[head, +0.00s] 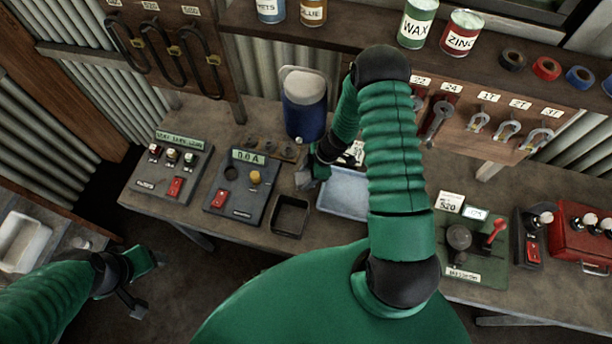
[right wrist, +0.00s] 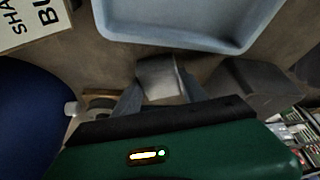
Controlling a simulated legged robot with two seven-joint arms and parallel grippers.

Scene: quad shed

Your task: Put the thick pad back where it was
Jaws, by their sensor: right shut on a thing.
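My right gripper (head: 312,176) is above the bench, between the blue cooler and the pale blue tray. It is shut on a small pale grey block, which I take to be the thick pad (right wrist: 160,78); its thickness is hard to judge. The pad also shows small at the fingertips in the head view (head: 302,181). A wooden holder (head: 268,148) with several round places stands left of the cooler, partly hidden in the right wrist view (right wrist: 98,103). My left gripper (head: 146,283) is open and empty at the lower left, away from the bench.
The blue cooler (head: 304,110) stands close behind the right gripper. The pale blue tray (head: 345,207) is to its right, a dark open bin (head: 291,216) in front. Control boxes (head: 236,190) stand to the left. A card (right wrist: 30,22) lies by the tray.

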